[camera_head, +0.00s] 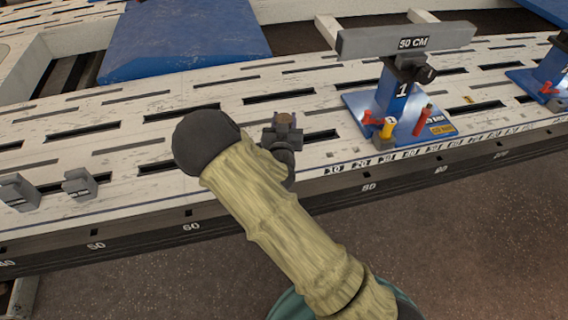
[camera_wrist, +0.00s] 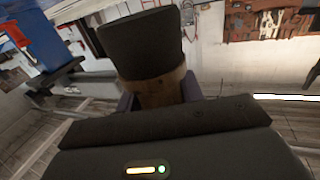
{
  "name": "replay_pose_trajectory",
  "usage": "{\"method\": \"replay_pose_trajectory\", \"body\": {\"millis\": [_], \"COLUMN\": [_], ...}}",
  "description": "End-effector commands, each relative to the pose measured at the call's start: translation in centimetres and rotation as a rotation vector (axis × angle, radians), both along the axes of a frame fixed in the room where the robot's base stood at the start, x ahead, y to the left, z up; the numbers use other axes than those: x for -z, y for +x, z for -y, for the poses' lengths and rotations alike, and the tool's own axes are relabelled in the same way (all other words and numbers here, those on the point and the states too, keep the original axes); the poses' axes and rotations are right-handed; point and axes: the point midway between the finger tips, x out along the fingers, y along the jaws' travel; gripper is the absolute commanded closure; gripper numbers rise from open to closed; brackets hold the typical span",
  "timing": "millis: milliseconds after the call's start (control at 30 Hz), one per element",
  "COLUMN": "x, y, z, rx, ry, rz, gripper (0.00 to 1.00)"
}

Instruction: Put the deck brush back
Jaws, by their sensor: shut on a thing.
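My gripper (camera_head: 283,124) is over the near part of the slotted bench, just beyond my sleeved arm. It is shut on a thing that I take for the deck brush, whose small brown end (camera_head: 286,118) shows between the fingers. In the wrist view the deck brush (camera_wrist: 148,46) has a dark, slab-like part and a brown wooden part. My gripper (camera_wrist: 160,92) has its fingers on either side of the wood. The rest of the brush is hidden. I cannot make out a place for the brush in either view.
The long white slotted bench (camera_head: 130,165) has a numbered near edge. A blue stand (camera_head: 395,95) marked 1 carries a grey 50 CM bar (camera_head: 405,40), right of my gripper. A blue pad (camera_head: 185,40) lies at the back. Grey blocks (camera_head: 78,183) sit at left. Bare floor lies in front.

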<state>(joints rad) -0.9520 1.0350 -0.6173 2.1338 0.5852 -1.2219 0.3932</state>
Motion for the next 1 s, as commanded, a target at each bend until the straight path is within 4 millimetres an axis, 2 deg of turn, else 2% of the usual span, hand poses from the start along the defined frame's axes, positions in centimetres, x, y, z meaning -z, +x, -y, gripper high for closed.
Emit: {"method": "replay_pose_trajectory", "body": {"millis": [167, 400, 500, 867, 1000], "x": [0.5, 4.8, 6.1, 6.3, 7.9], "y": [0.0, 0.0, 0.0, 0.0, 0.0], "z": [0.0, 0.0, 0.0, 0.0, 0.0], "rx": [0.0, -0.001, 0.0, 0.0, 0.0], "ry": [-0.001, -0.003, -0.001, 0.0, -0.002], "rz": [0.0, 0.0, 0.001, 0.001, 0.0], "gripper": [0.89, 0.89, 0.89, 0.89, 0.89]}}
